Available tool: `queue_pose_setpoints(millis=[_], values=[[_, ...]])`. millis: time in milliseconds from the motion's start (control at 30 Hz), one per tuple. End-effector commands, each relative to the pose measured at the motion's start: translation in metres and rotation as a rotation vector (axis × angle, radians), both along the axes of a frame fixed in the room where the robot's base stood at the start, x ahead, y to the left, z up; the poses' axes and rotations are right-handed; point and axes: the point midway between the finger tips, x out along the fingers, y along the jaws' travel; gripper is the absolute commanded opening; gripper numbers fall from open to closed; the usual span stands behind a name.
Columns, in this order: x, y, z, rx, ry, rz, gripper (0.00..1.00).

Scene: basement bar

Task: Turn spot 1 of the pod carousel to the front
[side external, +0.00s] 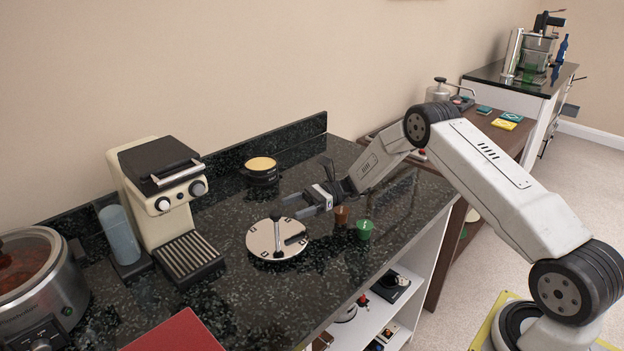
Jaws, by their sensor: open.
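The pod carousel (259,247) is a round, pale disc lying on the dark speckled counter, with an upright dark post and a black bar-like piece on top. Spot numbers cannot be made out at this size. My gripper (292,207) is open and empty, just above and beyond the carousel's far right edge, with its fingers pointing left. Whether a finger touches the post cannot be told. A brown pod-like cup (341,215) and a green one (364,230) stand on the counter right of the carousel.
A coffee machine (165,200) with a drip tray stands left of the carousel. A black round pot with a yellowish top (261,171) stands behind it. A slow cooker (40,285) and a red flat item (175,335) are at the front left. Counter right of the cups is clear.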

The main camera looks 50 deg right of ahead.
Motion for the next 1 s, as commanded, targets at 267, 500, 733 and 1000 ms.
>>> queue_pose_setpoints(millis=[267,500,733,1000], values=[[0.002,0.008,0.001,-0.001,-0.001,0.002,0.78],[0.007,0.032,0.001,-0.001,-0.001,0.003,0.78],[0.013,0.059,0.001,-0.001,-0.001,0.002,0.78],[0.017,0.076,0.001,-0.002,-0.001,0.000,0.78]])
